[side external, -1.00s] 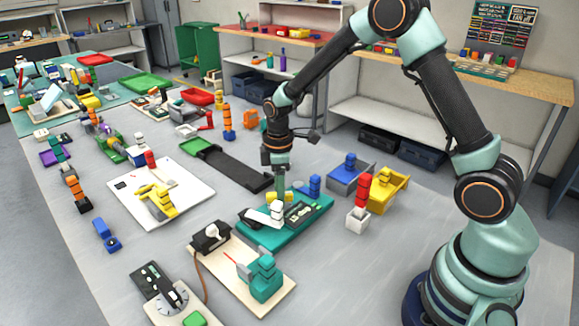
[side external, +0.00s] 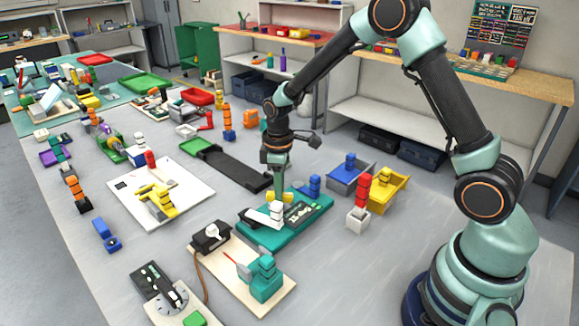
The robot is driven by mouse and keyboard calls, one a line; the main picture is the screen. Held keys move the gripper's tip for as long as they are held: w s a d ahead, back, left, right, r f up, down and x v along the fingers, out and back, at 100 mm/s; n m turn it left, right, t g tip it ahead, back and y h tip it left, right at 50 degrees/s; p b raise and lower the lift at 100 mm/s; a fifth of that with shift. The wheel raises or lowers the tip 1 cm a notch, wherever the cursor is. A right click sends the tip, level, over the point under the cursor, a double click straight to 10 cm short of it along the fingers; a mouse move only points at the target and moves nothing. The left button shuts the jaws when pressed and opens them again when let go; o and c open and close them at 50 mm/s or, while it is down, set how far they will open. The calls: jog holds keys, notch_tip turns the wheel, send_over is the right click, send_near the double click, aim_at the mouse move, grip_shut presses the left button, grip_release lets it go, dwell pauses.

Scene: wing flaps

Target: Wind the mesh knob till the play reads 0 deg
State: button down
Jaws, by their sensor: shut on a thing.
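My gripper (side external: 279,192) points straight down at the back of a teal unit (side external: 290,232) in the middle of the table. It is shut on a small yellow winged part, which I take to be the mesh knob (side external: 271,197); yellow shows on both sides of the jaws. The unit also carries a white stacked piece (side external: 277,211), a dark panel with small light parts (side external: 302,212) and a blue knob-like piece (side external: 314,186). No play reading can be made out at this size. The jaws hide the middle of the yellow part.
A red and white post (side external: 358,212), a blue bin (side external: 350,174) and a yellow bin (side external: 384,190) stand to the right. A long dark tray (side external: 235,165) lies behind left. A board with a teal block (side external: 264,278) and a dial (side external: 172,299) are in front.

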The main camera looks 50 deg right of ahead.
jog(key=m, duration=0.5)
jog(key=shift+m, duration=0.3)
jog(key=m, duration=1)
jog(key=shift+m, duration=0.4)
jog(key=shift+r+m, duration=0.1)
jog(key=shift+m, duration=2.1)
jog(key=c, duration=0.7)
grip_release()
